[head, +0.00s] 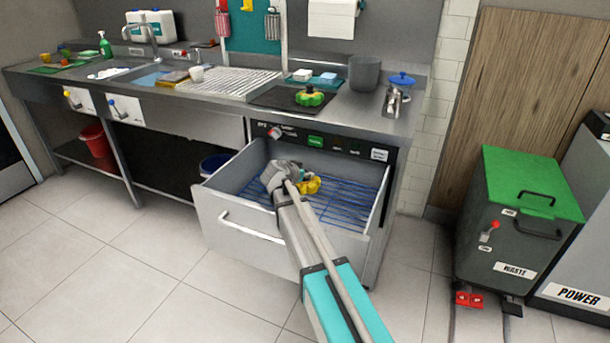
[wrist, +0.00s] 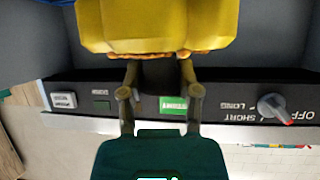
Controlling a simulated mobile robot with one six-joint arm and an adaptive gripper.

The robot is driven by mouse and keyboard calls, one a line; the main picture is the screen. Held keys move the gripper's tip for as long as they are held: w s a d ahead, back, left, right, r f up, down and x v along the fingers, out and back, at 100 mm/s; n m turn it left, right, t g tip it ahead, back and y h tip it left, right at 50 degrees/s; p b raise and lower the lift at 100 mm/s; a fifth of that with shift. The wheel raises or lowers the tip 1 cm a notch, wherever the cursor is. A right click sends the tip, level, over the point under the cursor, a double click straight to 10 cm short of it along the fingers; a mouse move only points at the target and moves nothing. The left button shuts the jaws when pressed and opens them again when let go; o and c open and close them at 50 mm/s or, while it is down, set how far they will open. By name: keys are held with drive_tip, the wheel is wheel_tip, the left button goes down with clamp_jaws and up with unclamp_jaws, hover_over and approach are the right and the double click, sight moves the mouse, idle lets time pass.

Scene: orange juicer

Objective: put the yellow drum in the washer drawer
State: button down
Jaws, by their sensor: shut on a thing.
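The washer drawer (head: 242,221) is pulled open under the counter, with a blue wire rack (head: 345,205) inside. My gripper (head: 296,184) is over the drawer, reaching in from the front. It is shut on the yellow drum (head: 312,185), which is partly hidden behind my wrist in the head view. In the wrist view the yellow drum (wrist: 158,25) fills the top middle, held at the fingertips (wrist: 160,75). I cannot tell whether the drum touches the rack.
The washer's control panel (head: 330,143) with a knob and a green button is behind the drawer. A green and yellow part (head: 310,96) sits on a dark mat on the counter. A waste bin (head: 515,225) stands to the right. Floor to the left is clear.

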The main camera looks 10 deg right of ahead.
drive_tip(key=shift+f+b, duration=0.6)
drive_tip(key=shift+b, duration=0.05)
drive_tip(key=shift+c, duration=1.5)
unclamp_jaws()
drive_tip(key=shift+r, duration=0.1)
drive_tip(key=shift+r+p, duration=0.6)
drive_tip(key=shift+p, duration=0.1)
drive_tip(key=p+v, duration=0.3)
drive_tip(key=v, duration=0.2)
drive_tip(key=shift+s+a+r, duration=0.2)
drive_tip(key=shift+s+a, duration=0.05)
drive_tip(key=shift+v, duration=0.85)
drive_tip(key=shift+f, duration=0.15)
